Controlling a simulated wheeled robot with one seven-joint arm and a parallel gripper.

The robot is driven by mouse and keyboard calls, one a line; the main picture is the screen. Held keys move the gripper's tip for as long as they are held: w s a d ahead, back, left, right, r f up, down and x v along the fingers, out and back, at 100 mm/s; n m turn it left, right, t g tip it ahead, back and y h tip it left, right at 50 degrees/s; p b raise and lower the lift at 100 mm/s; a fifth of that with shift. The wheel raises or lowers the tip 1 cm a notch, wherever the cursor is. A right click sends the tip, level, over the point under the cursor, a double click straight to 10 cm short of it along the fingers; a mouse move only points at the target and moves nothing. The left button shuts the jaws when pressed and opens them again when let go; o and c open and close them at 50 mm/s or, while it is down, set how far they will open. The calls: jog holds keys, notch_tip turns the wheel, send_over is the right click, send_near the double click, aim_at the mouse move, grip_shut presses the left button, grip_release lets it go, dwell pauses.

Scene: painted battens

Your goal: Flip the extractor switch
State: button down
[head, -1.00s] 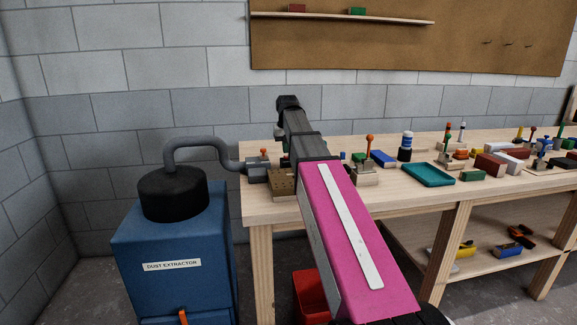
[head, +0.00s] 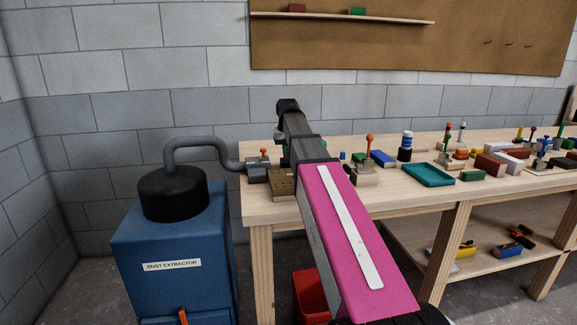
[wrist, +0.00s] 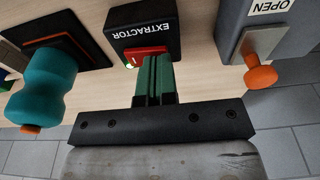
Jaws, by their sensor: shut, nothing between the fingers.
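The extractor switch is a black box (wrist: 140,29) labelled EXTRACTOR, upside down in the wrist view, with a red rocker (wrist: 147,56) on its near side. A small bright light shows at the rocker's left end. My gripper (wrist: 158,60) has green fingers pressed together with nothing between them. Its tips are at the rocker's right half and overlap it in the picture; I cannot tell if they touch. In the head view my arm hides the switch. The blue dust extractor (head: 172,250) stands on the floor left of the bench.
In the wrist view a teal knob (wrist: 43,82) stands left of my fingers. A grey box (wrist: 268,25) marked OPEN with an orange knob (wrist: 260,78) is close on the right. The bench (head: 410,188) holds a teal tray (head: 428,174) and many small items farther right.

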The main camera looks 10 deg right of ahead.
jog(key=shift+f, duration=0.2)
jog(key=shift+r, duration=3.55)
jog(key=shift+s, duration=0.1)
